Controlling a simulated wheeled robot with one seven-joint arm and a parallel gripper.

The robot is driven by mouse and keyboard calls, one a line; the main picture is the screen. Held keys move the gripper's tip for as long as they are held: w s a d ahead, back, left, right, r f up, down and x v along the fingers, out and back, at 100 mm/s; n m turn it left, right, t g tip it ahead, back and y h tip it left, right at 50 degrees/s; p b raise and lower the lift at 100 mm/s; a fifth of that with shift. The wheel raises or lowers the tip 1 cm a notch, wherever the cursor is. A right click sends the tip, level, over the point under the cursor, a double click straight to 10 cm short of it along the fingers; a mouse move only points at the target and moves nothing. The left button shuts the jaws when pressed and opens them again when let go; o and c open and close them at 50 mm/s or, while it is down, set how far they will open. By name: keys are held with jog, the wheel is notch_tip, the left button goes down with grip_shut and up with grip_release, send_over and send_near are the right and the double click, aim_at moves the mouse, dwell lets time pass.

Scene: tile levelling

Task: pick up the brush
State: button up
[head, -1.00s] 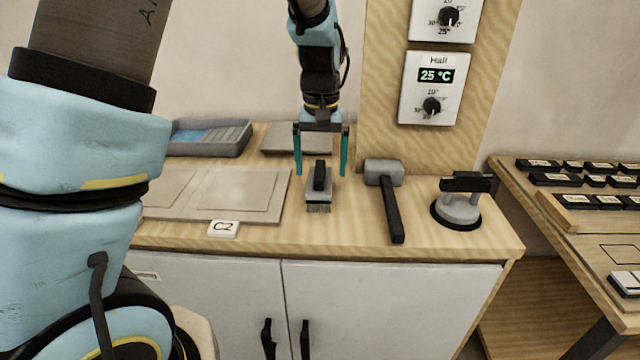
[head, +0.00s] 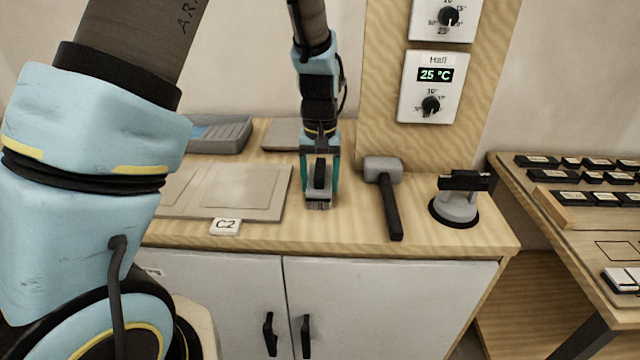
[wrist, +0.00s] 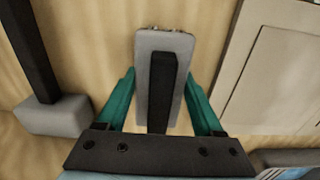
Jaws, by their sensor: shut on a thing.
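The brush (head: 318,196) has a grey body, a black handle on top and pale bristles at its near end. It is on the wooden worktop, between the tile board and the mallet. My gripper (head: 320,188) is down over it, with one teal finger on each side. In the wrist view the brush (wrist: 160,85) lies between the fingers of my gripper (wrist: 160,100), which is shut on it. Whether the brush still touches the worktop is hard to tell.
A grey mallet (head: 390,205) lies close to the right of the brush. A suction lifter (head: 458,205) stands further right. A tile board (head: 225,190) with a C2 card (head: 225,226) lies to the left. A grey tray (head: 220,135) is behind. The worktop's front strip is clear.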

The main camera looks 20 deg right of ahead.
jog(key=c, duration=0.7)
jog(key=shift+r, duration=0.1)
jog(key=shift+c, duration=0.2)
